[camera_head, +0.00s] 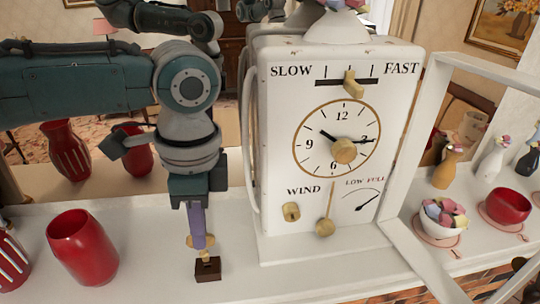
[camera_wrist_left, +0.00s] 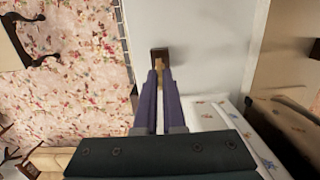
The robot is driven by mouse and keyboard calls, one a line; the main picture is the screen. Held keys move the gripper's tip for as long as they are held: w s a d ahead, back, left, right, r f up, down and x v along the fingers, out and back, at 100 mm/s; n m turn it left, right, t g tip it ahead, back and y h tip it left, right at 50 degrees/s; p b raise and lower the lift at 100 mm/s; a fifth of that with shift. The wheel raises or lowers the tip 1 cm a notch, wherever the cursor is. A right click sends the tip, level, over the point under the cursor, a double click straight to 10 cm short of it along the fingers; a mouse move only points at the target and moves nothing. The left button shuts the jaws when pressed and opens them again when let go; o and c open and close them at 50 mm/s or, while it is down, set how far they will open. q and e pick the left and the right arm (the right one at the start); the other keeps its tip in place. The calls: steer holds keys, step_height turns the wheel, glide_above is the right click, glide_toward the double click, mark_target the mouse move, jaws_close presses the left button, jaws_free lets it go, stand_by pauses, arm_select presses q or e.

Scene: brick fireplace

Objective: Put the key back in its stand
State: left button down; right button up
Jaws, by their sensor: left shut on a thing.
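My left gripper (camera_head: 201,240) points straight down with its purple fingers shut on the gold key (camera_head: 206,253). The key hangs upright below the fingertips, and the fingers partly cover it. Its stand is a small dark brown block (camera_head: 207,270) on the white mantel, directly under the key. The key's lower end is at the top of the stand; I cannot tell whether it is inside or just above. In the left wrist view the gripper (camera_wrist_left: 158,76), the key (camera_wrist_left: 158,66) and the stand (camera_wrist_left: 159,53) line up. My right gripper is not seen.
A white clock (camera_head: 340,130) stands just right of the gripper, with its glass door frame (camera_head: 432,110) open to the right. A red vase (camera_head: 82,248) stands to the left. The mantel (camera_head: 165,285) around the stand is clear.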

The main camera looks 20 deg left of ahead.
arm_select(q)
steer(key=shift+f+b, duration=0.85)
steer(key=shift+f, duration=0.65)
stand_by(0.5)
steer(key=shift+c, duration=2.2)
jaws_free()
steer(key=shift+r, duration=0.1)
step_height(320, 180, up, 7)
steer(key=p, duration=0.7)
steer(key=shift+p, duration=0.35)
